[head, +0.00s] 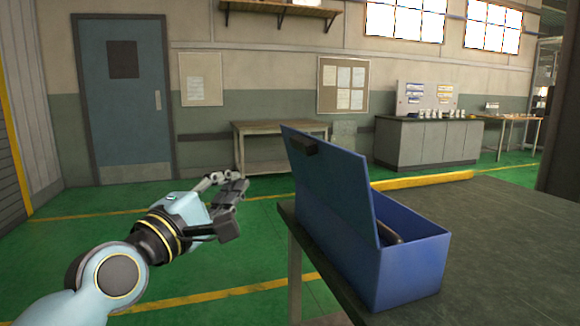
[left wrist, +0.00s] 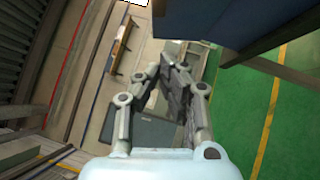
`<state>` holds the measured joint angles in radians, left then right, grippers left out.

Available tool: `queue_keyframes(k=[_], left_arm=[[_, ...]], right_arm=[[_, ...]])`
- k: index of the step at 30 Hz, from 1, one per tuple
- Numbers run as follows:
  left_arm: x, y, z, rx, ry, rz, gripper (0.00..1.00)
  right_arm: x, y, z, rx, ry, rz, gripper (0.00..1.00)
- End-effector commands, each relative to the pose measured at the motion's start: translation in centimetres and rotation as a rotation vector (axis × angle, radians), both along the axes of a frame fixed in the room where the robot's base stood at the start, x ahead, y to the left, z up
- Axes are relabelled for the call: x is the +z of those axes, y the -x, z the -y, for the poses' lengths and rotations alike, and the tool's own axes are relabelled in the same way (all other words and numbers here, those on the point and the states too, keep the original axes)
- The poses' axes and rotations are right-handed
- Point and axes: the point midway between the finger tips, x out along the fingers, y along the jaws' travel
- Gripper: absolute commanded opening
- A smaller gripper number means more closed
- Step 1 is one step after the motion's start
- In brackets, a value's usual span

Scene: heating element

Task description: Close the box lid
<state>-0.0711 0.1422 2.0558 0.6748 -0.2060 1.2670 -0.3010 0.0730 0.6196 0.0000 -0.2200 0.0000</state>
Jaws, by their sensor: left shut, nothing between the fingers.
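A blue box (head: 412,262) stands on the dark table at the right of the head view. Part of a dark object (head: 392,238) shows inside the box. My left gripper (head: 240,180) is shut and empty, to the left of the lid and apart from it. In the left wrist view the left gripper's fingers (left wrist: 172,70) are together, and a dark blue surface (left wrist: 245,22) shows at the upper right. My right gripper is not in view.
The dark table (head: 500,235) fills the lower right, with its left edge beside the box. Open green floor (head: 240,265) lies left of it. A workbench (head: 280,140), a grey cabinet (head: 425,140) and a blue door (head: 124,100) stand far back.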

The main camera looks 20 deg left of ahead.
Motion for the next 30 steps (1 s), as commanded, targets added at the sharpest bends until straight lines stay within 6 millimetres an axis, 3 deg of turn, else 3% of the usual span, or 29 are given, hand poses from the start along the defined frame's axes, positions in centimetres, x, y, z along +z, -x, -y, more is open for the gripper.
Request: queue_keyframes(k=[5,16,21,30], left_arm=[[0.7,-2.2,0.4,0.001,-0.001,0.006,0.0],[2.0,-9.7,1.7,0.001,-0.001,0.004,0.0],[2.6,-11.0,3.8,0.001,0.001,0.002,0.0],[2.9,-11.7,4.8,0.003,-0.003,0.001,0.0]], right_arm=[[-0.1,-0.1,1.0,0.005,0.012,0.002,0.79],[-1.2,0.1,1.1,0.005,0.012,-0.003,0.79],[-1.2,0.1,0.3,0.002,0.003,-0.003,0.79],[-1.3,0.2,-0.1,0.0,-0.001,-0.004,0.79]])
